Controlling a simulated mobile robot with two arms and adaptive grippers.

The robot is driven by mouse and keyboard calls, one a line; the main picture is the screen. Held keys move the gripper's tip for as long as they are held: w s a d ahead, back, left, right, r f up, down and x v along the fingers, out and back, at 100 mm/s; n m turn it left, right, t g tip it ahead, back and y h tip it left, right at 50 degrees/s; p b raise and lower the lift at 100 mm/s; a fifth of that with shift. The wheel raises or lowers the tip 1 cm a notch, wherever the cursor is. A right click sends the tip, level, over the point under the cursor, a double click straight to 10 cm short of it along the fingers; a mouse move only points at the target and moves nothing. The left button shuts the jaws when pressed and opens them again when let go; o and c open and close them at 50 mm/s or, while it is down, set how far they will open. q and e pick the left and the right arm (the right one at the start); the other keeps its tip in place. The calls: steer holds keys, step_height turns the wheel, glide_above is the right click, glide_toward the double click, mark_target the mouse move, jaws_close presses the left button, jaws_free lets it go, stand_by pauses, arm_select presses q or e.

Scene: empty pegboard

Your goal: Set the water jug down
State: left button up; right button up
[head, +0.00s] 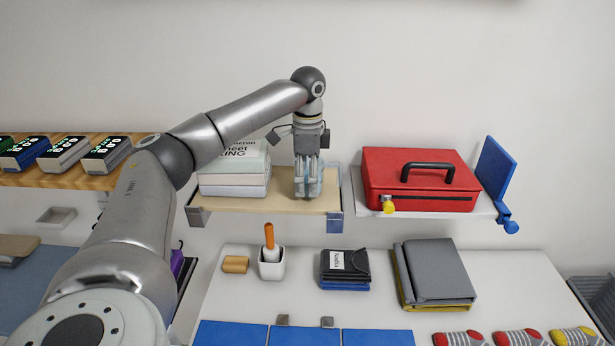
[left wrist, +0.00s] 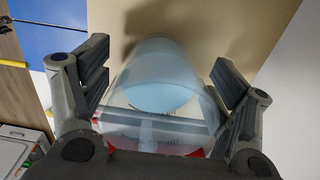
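The water jug (head: 330,181) is a clear, bluish vessel on the light wooden shelf (head: 235,203). In the head view it is mostly hidden behind my left gripper (head: 307,188), which points down at the shelf. In the left wrist view the jug (left wrist: 165,95) lies between the two spread fingers of my left gripper (left wrist: 161,58). A gap shows between the fingertips and the jug's sides. The jug seems to rest on the shelf; its underside is hidden. My right gripper is not in view.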

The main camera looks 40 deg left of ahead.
arm_select(q)
steer(key=shift+r, duration=0.15)
steer(key=shift+r, duration=0.25)
step_height(320, 180, up, 5)
steer(key=shift+w+r+b, duration=0.1)
steer(key=shift+b, duration=1)
step_height(320, 180, up, 6)
steer(key=p, duration=0.1)
steer(key=shift+r+p, duration=0.15)
steer(key=shift+p, duration=0.2)
